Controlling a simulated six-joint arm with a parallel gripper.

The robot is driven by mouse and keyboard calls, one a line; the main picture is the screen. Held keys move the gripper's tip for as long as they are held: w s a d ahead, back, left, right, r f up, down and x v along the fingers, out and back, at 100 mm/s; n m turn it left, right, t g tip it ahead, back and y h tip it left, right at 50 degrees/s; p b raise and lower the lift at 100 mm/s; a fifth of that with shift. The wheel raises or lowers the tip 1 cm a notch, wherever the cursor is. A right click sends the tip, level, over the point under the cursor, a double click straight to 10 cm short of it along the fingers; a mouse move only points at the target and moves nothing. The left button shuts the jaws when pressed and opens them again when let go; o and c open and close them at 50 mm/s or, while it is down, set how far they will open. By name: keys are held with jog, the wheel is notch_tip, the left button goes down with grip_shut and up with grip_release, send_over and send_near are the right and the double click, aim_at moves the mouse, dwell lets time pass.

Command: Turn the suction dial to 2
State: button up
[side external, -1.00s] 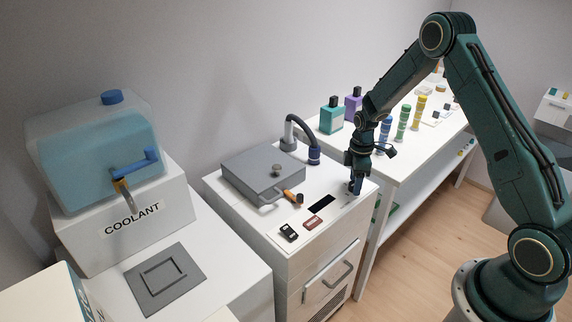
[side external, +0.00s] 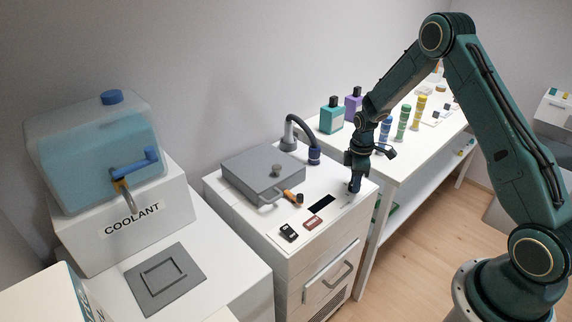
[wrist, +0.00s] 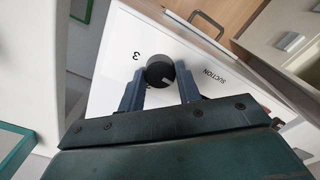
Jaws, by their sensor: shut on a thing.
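The suction dial is a round black knob (wrist: 160,72) with a pale pointer line, seen in the wrist view on a white panel. The word SUCTION is printed to its right and a 3 to its left; other marks are hidden. The pale line points to the right and slightly down in that view. My gripper (wrist: 160,92) has its two blue-grey fingers closed on the dial's sides. In the side view my gripper (side external: 354,187) points down at the right end of the white cabinet top, and it hides the dial there.
A bench with bottles (side external: 331,117) stands behind my gripper. A coolant tank (side external: 95,150) stands at the left.

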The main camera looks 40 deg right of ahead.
jog(key=m, duration=0.8)
jog(key=shift+m, duration=0.4)
jog(key=m, duration=0.4)
jog(key=shift+m, duration=0.3)
jog(key=shift+r+m, duration=0.1)
jog(key=shift+m, duration=1.8)
jog(key=o, duration=1)
